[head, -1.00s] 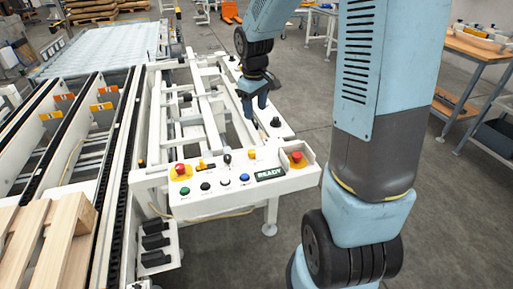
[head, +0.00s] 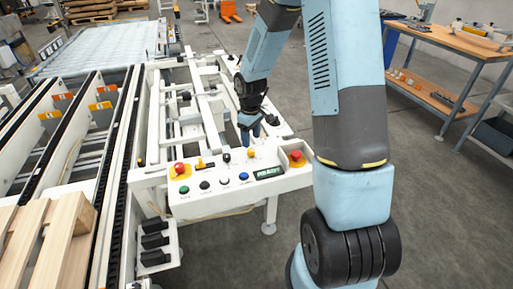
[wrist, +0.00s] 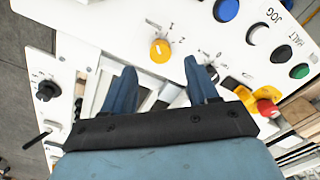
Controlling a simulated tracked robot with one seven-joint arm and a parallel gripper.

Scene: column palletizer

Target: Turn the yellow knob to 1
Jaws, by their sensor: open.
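The yellow knob (wrist: 160,50) is a small round knob on the white control panel (head: 210,206), with a printed 1 and 2 beside it in the wrist view. I cannot tell for sure which mark it points to. It also shows in the head view (head: 251,154) near the panel's back edge. My gripper (wrist: 160,66) is open and empty. In the wrist view its two blue fingers are spread to either side of the line to the knob, apparently not touching it. In the head view my gripper (head: 249,137) hangs just behind the knob.
A black knob (head: 226,157) stands left of the yellow one. Red emergency buttons (head: 179,168) (head: 296,155) sit at both panel ends. Green, black, white and blue buttons line the front, beside a small display (head: 269,173). A white frame (head: 190,110) lies behind.

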